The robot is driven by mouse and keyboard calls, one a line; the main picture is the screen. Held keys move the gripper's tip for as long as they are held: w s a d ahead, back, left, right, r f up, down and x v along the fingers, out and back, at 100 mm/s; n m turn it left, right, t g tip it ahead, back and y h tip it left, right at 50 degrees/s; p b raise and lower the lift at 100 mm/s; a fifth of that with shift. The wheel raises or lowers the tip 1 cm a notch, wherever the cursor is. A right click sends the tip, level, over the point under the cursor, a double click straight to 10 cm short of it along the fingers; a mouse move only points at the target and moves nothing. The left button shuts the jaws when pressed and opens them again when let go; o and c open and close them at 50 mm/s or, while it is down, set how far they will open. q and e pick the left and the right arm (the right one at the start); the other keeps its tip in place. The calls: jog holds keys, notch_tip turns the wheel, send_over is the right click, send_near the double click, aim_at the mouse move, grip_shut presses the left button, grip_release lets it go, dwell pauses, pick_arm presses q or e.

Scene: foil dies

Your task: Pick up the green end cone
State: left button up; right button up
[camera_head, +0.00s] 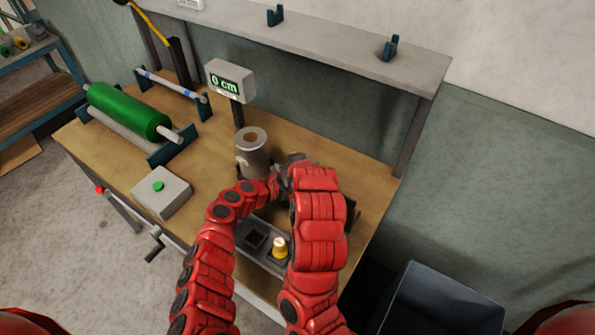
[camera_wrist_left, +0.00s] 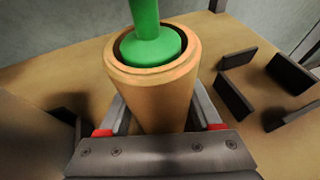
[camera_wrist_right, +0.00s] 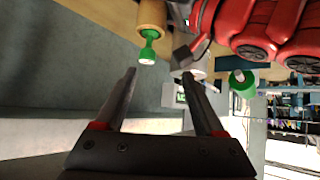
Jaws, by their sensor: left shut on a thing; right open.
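The green end cone (camera_wrist_left: 150,38) sits in the open end of a tan cardboard tube (camera_wrist_left: 152,85) in the left wrist view. My left gripper (camera_wrist_left: 158,106) is shut around this tube. In the right wrist view the green end cone (camera_wrist_right: 149,47) sticks out of the tan tube (camera_wrist_right: 151,14), its pale tip showing. My right gripper (camera_wrist_right: 158,73) is open and empty, with the cone beyond its fingertips and slightly to the left. In the head view my red arms hide the cone and most of both grippers.
A yellow cone (camera_head: 279,248) stands in a grey tray beside an empty square pocket. A silver roll (camera_head: 252,154) stands left of my grippers. A green roll (camera_head: 128,111), a button box (camera_head: 161,193) and a "0 cm" display (camera_head: 230,81) are farther left. A dark bin (camera_head: 440,300) is lower right.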

jog(key=w+a+n+g+h, duration=0.1)
jog(key=w+a+n+g, duration=0.2)
jog(key=w+a, duration=0.6)
jog(key=d+r+m+g, duration=0.1)
jog(key=d+g, duration=0.1)
jog(key=d, duration=0.1)
jog(key=d+r+m+g+h, duration=0.1)
jog(key=d+r+g, duration=0.1)
jog(key=d, duration=0.1)
jog(key=d+r+g, duration=0.1)
jog(key=d+g, duration=0.1)
jog(key=d, duration=0.1)
jog(key=shift+s+d+r+m, duration=0.1)
jog(key=shift+d+r+m, duration=0.2)
jog(key=shift+m, duration=0.1)
jog(key=shift+s+r+g, duration=0.15)
jog(key=shift+s+g, duration=0.05)
jog(key=shift+g, duration=0.1)
jog(key=shift+s, duration=0.15)
jog(key=shift+f, duration=0.5)
notch_tip(320, 180, down, 6)
jog(key=shift+f, duration=0.1)
notch_tip(320, 180, down, 5)
jog(key=shift+s+a+r, duration=0.1)
grip_shut()
